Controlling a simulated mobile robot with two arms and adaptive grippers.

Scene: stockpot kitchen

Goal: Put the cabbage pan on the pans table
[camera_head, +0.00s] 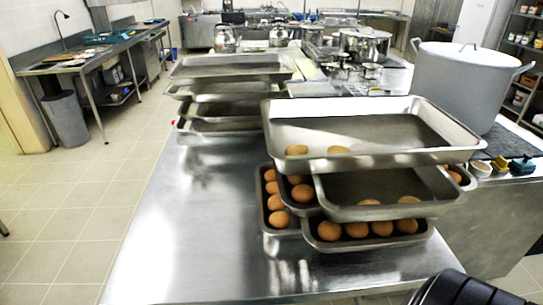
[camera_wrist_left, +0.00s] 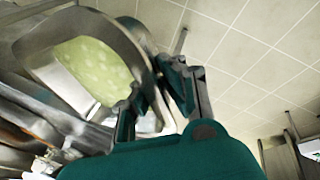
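The cabbage pan (camera_wrist_left: 62,52) is a metal pan with pale green contents, seen in the left wrist view at upper left. It looks tilted in this rolled picture. My left gripper (camera_wrist_left: 152,85) has its teal and grey fingers on either side of the pan's near rim. I cannot tell whether they are pressed against it. In the head view a steel table (camera_head: 190,225) carries stacked metal pans, some with brown eggs (camera_head: 357,230). The cabbage pan, my left gripper and my right gripper do not show in the head view.
Empty-looking pans (camera_head: 225,68) are stacked at the table's back left. The table's front left is bare. A large lidded stockpot (camera_head: 455,85) stands at right. A grey bin (camera_head: 65,120) stands on the floor at left, with open tiled floor before it.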

